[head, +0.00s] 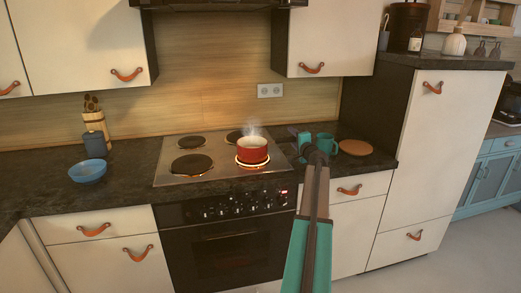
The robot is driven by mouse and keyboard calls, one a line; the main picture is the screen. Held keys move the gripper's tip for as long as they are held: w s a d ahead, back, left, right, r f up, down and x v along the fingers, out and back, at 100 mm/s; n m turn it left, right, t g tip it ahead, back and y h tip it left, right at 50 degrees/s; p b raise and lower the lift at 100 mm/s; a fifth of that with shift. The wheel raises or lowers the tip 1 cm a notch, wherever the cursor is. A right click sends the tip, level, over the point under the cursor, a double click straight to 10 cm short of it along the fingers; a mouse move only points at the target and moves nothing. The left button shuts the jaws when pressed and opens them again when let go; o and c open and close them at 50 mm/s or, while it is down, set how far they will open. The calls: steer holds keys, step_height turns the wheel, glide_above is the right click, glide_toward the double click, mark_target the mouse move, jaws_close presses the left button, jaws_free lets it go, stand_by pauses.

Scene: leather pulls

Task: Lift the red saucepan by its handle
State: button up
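The red saucepan (252,151) stands upright on the front right burner of the cooktop, with steam rising from it. The burner's ring glows orange under the pan. I cannot make out the pan's handle. My teal and dark arm reaches up from the bottom of the head view. My gripper (297,134) is at its far end, to the right of the pan, with a visible gap between them. The fingers are small and partly hidden by my wrist, so I cannot tell whether they are open or shut.
A blue bowl (87,171), blue jar (95,144) and utensil holder (97,124) stand left of the cooktop (171,181). The counter's front left is clear.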

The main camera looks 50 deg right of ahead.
jaws_close()
steer(key=shift+r, duration=0.1)
steer(key=shift+r, duration=0.25)
stand_by(0.4)
steer(key=s+r+b, duration=0.1)
steer(key=s+r, duration=0.1)
steer(key=s, duration=0.6)
steer(key=s+d+r+b, duration=0.1)
steer(key=s+r, duration=0.1)
steer(key=s, duration=0.5)
steer(key=shift+s+d+r+b, duration=0.25)
steer(key=shift+s+b, duration=0.05)
steer(key=shift+s, duration=0.05)
stand_by(0.8)
steer(key=shift+s, duration=0.1)
stand_by(0.7)
